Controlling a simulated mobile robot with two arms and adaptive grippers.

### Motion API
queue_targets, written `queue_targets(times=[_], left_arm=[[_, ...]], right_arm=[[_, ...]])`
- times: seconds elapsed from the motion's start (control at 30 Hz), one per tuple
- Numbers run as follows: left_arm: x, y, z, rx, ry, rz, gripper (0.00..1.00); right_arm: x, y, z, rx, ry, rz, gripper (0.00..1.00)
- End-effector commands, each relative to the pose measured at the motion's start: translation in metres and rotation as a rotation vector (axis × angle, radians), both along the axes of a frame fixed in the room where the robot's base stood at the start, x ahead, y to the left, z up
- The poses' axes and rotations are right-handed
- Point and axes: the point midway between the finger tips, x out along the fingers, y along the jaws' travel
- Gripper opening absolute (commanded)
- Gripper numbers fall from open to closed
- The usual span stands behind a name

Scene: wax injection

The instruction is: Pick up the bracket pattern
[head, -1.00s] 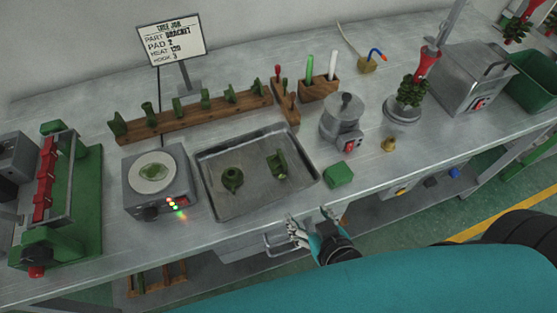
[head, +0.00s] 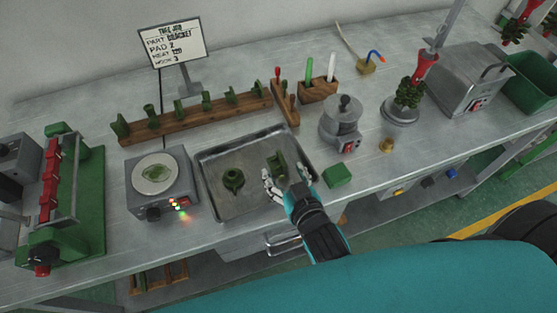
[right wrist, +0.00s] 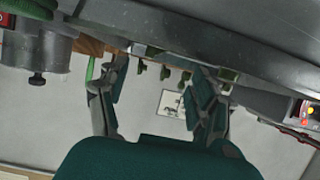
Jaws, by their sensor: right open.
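The green bracket pattern (head: 278,164) lies in the right part of a grey metal tray (head: 211,208). A round green pattern with a raised neck (head: 232,181) sits in the left part of the same tray. My right gripper (head: 286,179) is open at the tray's front right, its fingers spread on the near side of the bracket pattern. Nothing shows held between them. In the right wrist view the two fingers (right wrist: 172,70) are apart; I cannot make out the bracket pattern there. My left gripper is not in view.
A green block (head: 337,176) lies right of the tray and a grey pot (head: 342,123) stands behind it. A heater with lit lamps (head: 157,184) stands left. A wooden rack (head: 195,119) of green patterns and a sign (head: 172,40) are behind the tray.

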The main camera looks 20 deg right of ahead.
Motion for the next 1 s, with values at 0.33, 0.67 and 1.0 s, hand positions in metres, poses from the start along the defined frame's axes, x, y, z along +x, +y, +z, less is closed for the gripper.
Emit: queue_targets(times=[0.33, 0.67, 1.0], left_arm=[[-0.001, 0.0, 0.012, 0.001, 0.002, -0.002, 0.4], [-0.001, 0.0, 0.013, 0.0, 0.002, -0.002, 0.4], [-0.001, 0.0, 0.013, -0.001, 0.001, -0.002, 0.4]], right_arm=[[0.035, -0.001, -0.011, -0.002, 0.0, 0.001, 0.65], [0.053, 0.0, -0.023, 0.001, 0.001, 0.0, 0.65], [0.053, 0.0, -0.022, 0.001, 0.001, 0.0, 0.34]])
